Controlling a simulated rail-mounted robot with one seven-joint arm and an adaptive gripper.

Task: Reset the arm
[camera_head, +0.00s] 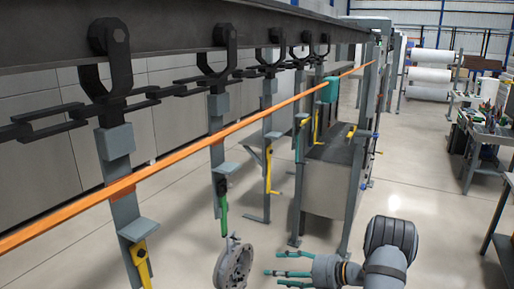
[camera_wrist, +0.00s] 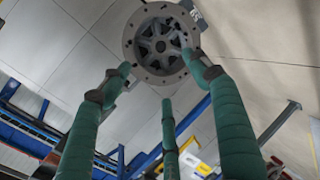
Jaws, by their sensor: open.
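My gripper (camera_head: 275,270) is at the lower middle of the head view, with its teal fingers spread open and empty. They point left toward a round grey metal wheel-like part (camera_head: 234,266). A gap shows between the fingertips and the part. The part appears to hang from the lower end of a green hook (camera_head: 223,213) on the conveyor; the exact contact is hard to tell. In the wrist view my gripper's three padded fingers (camera_wrist: 160,75) are apart, and the part (camera_wrist: 145,62) shows beyond them, its spoked face toward the camera.
The overhead conveyor rail (camera_head: 190,35) carries a chain and several hangers, some with yellow hooks (camera_head: 141,262). An orange bar (camera_head: 180,152) runs along them. A grey cabinet-like machine (camera_head: 327,190) stands behind my gripper. Open floor (camera_head: 430,200) lies to the right, before a cart (camera_head: 482,140).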

